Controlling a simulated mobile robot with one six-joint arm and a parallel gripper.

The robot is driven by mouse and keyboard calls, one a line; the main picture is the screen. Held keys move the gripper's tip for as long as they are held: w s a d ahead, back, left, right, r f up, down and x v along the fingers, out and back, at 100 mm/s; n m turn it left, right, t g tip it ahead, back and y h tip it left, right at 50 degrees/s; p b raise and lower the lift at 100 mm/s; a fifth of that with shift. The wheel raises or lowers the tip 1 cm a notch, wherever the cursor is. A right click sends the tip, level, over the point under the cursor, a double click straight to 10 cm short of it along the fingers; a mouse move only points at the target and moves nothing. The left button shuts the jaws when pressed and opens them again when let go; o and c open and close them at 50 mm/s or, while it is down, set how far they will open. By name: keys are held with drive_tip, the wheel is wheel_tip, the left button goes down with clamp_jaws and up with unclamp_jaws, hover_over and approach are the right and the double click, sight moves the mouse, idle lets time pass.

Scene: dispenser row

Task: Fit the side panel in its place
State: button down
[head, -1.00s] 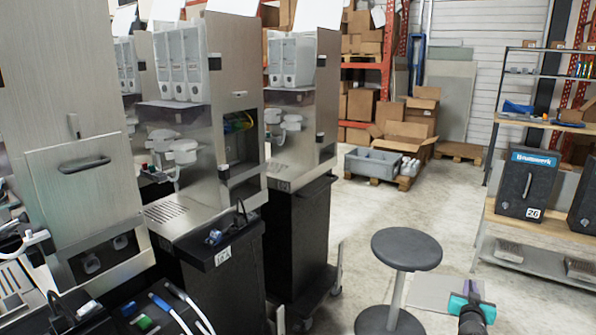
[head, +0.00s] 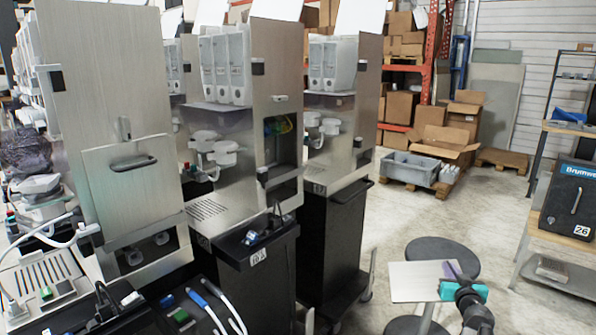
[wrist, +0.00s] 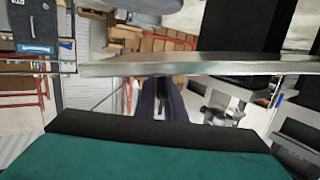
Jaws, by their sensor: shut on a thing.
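My gripper (head: 461,290), with teal jaws, is shut on a flat grey metal panel (head: 420,282) at the lower right of the head view. The panel extends left from the jaws, in the air over the stool. In the wrist view its edge (wrist: 180,65) runs across the upper part, beyond a teal and black finger (wrist: 150,150). The middle dispenser (head: 235,165) has an uncovered side opening (head: 283,150) with coloured wires inside. My gripper and panel are well right of it. The near dispenser's side carries a panel with a dark handle (head: 130,190).
A round dark stool (head: 440,250) stands beneath and behind the panel. A black tray (head: 258,240) projects from the middle dispenser below its opening. A shelf (head: 570,235) with a black numbered case stands at the right.

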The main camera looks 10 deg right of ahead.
drive_tip(key=w+a+r+n+y+p, duration=0.1)
drive_tip(key=w+a+r+n+y, duration=0.2)
drive_tip(key=a, duration=0.6)
drive_tip(key=w+a+r+n+t+y, duration=0.1)
drive_tip(key=w+a+n+y, duration=0.2)
drive_tip(key=a, duration=0.6)
drive_tip(key=w+a+r+n+y+p, duration=0.1)
drive_tip(key=w+a+r+n+y, duration=0.15)
drive_tip(key=a+y, duration=0.45)
drive_tip(key=s+a+f+n+g+y+p, duration=0.1)
drive_tip(key=s+a+n+g+y, duration=0.1)
drive_tip(key=a, duration=1.1)
drive_tip(key=s+a+n+g+y+p, duration=0.1)
drive_tip(key=s+a+n+g+y, duration=0.2)
drive_tip(key=a, duration=1)
drive_tip(key=shift+a+f+n+g+y, duration=0.3)
drive_tip(key=shift+n+g+y, duration=0.2)
drive_tip(key=shift+n+y, duration=0.6)
drive_tip(key=shift+s+d, duration=0.15)
drive_tip(key=shift+d, duration=0.05)
